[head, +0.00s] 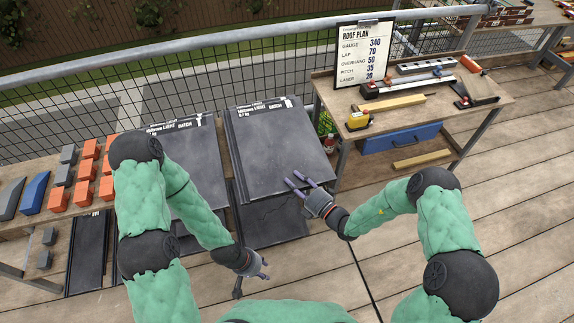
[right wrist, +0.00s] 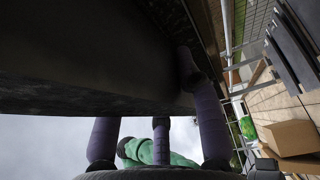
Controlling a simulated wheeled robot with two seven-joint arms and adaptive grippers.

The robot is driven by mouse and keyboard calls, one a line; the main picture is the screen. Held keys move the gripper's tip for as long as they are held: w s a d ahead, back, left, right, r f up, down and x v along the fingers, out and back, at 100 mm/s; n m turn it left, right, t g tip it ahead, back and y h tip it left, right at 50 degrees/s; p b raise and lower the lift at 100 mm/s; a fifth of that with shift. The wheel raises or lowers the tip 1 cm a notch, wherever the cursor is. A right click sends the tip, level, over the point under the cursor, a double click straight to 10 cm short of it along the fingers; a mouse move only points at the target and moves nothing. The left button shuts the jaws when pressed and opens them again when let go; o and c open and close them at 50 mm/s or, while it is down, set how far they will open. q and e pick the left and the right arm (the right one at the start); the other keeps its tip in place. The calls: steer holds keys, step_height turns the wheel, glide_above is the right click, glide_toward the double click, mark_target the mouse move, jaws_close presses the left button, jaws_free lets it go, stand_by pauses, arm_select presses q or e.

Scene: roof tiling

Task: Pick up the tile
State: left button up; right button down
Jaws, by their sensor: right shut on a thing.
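A dark grey tile (head: 275,150) with a printed label strip along its far edge lies at the top of the right-hand stack. My right gripper (head: 298,186) is at this tile's near right edge, with purple fingers over its corner. In the right wrist view the fingers (right wrist: 160,125) close on a large dark slab (right wrist: 90,60), which fills the upper left. My left gripper (head: 264,268) is low in the head view, apart from the tiles; its fingers are too small to judge. A second labelled tile stack (head: 190,140) stands to the left, partly hidden by my left arm.
Orange blocks (head: 84,168) and grey blocks lie at the left. A workbench (head: 455,105) at the right holds tools and a roof plan board (head: 362,55). A mesh railing (head: 230,92) runs behind. The deck (head: 480,190) at the right is mostly clear.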

steer(key=r+p, duration=0.1)
steer(key=r, duration=0.1)
steer(key=r+p, duration=0.1)
steer(key=r, duration=0.1)
steer(key=shift+s+d+r+p, duration=0.2)
steer(key=shift+p, duration=0.15)
steer(key=s+d+r+p, duration=0.5)
steer(key=s+r, duration=0.3)
steer(key=s, duration=0.4)
steer(key=shift+s+r, duration=0.25)
steer(key=shift+r, duration=0.05)
steer(key=c, duration=1.5)
jaws_free()
jaws_close()
